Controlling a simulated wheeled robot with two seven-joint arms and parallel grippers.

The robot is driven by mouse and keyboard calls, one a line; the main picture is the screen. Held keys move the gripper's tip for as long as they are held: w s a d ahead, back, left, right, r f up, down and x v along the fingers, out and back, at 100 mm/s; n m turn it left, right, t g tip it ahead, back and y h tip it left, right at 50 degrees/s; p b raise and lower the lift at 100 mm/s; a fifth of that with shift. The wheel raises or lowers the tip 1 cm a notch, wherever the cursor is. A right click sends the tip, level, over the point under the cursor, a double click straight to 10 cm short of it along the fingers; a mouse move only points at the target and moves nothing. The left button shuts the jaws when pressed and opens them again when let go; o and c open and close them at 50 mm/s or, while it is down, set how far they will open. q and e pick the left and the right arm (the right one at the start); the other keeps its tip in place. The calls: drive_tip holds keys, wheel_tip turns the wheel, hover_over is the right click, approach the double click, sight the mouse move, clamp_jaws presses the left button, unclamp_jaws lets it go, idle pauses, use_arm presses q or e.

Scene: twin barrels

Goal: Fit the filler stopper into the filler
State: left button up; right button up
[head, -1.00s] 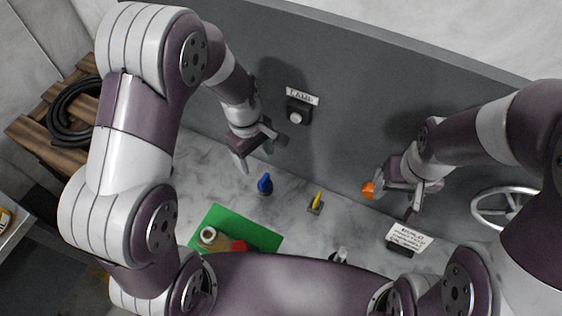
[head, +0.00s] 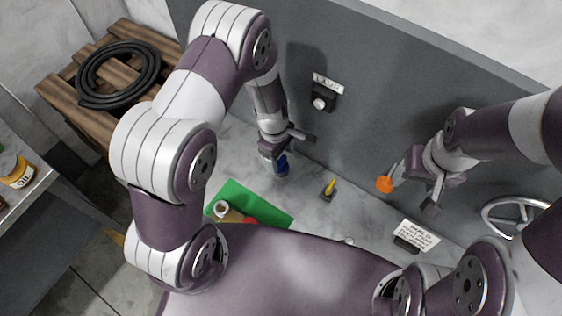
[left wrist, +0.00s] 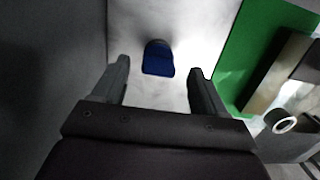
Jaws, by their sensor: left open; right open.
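A small blue piece (head: 282,166), which may be the filler stopper, stands on the marbled surface. My left gripper (head: 287,150) is open just above it and partly hides it. In the left wrist view the blue piece (left wrist: 158,58) shows ahead, between the spread fingers (left wrist: 160,70) and not gripped. A tan part with a white ring-shaped mouth (head: 222,208) lies on the green mat; the ring also shows in the left wrist view (left wrist: 284,122). I cannot tell whether it is the filler. My right gripper (head: 415,188) is open beside an orange piece (head: 384,184).
The green mat (head: 272,212) also bears a red piece, mostly hidden by my body. A yellow peg on a dark base (head: 328,189) stands right of the blue piece. A grey wall (head: 370,130) with a lamp button (head: 319,104) rises behind. A handwheel (head: 515,215) is at right.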

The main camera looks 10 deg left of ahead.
use_arm(q)
drive_tip(key=shift+f, duration=0.75)
drive_tip(key=shift+w+d+f, duration=0.1)
drive_tip(key=shift+d+f, duration=0.05)
drive_tip(key=shift+f, duration=0.25)
drive_tip(key=c, duration=1.2)
drive_tip(key=shift+o, duration=0.2)
drive_tip(key=shift+r, duration=0.1)
